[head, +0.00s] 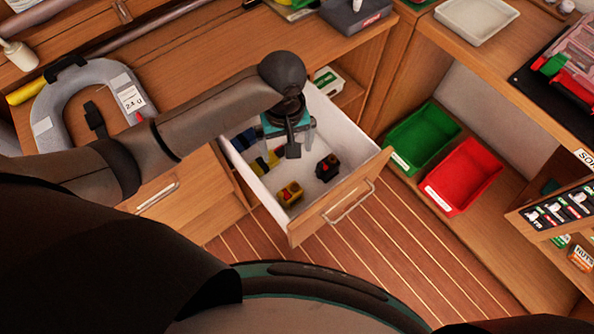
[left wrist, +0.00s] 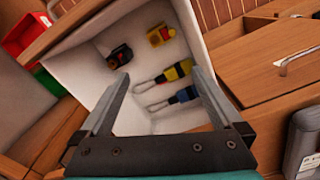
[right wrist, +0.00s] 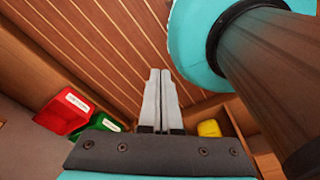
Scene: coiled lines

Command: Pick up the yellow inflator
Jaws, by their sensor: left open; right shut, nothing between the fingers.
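The yellow inflator (head: 290,193), a small yellow block with a red spot, lies in the open white-lined drawer (head: 364,172), near its front left corner. It also shows in the left wrist view (left wrist: 160,36), beyond the fingertips. My left gripper (head: 290,150) is open and empty, pointing down over the drawer, behind the inflator and apart from it. Its spread fingers show in the left wrist view (left wrist: 158,76). My right gripper (right wrist: 161,74) is shut and empty over the floor, away from the drawer; the head view does not show it.
A similar black block (head: 327,167) lies right of the inflator. Yellow-handled (left wrist: 172,74) and blue-handled (left wrist: 176,98) tools lie in the drawer under my left gripper. Drawer walls surround them. Green (head: 422,139) and red (head: 463,176) bins stand right of the drawer.

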